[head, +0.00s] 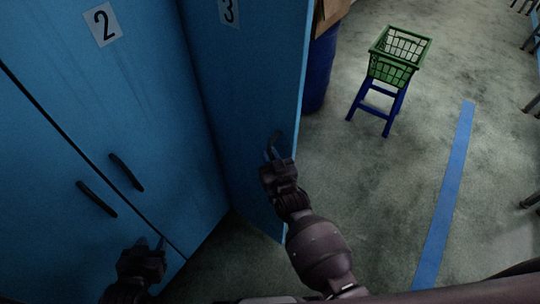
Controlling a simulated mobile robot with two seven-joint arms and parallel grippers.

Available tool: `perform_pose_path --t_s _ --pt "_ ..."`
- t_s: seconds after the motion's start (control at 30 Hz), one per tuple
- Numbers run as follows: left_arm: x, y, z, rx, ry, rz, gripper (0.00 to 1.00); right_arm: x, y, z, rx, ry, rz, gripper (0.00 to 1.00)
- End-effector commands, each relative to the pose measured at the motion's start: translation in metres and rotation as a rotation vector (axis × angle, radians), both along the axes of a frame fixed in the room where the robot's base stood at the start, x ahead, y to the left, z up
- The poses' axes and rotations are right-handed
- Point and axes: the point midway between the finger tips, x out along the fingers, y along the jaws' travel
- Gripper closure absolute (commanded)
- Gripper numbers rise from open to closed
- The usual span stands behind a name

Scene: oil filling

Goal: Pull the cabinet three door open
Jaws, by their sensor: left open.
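The cabinet three door (240,90) is a tall blue panel with a "3" label near the top. It stands swung out at an angle from the cabinet fronts, its free edge to the right. Its dark handle (276,138) is near that edge. My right gripper (271,156) is at the handle's lower end; whether its fingers are closed around it is too dark to tell. My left gripper (152,243) is open and empty, low in front of the cabinet two doors.
Cabinet two (120,100) has two closed doors with dark handles at left. A blue barrel (320,70) stands behind the door's free edge. A green basket (397,57) sits on a blue stool (378,103). Floor with a blue stripe (446,195) is clear at right.

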Motion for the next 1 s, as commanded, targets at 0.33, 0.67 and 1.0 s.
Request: perform_pose_path --t_s 0.33,0.67,1.0 --pt "0.0 0.0 0.0 0.0 -0.001 0.0 0.57 0.0 0.0 0.001 -0.001 -0.003 0.0 0.62" --pt "0.0 0.0 0.001 0.0 -0.001 0.0 0.57 -0.017 -0.006 -0.001 -0.001 0.001 -0.001 0.62" --pt "0.0 0.0 0.0 0.0 -0.001 0.0 0.57 -0.071 -0.022 0.0 -0.001 0.0 0.0 0.62"
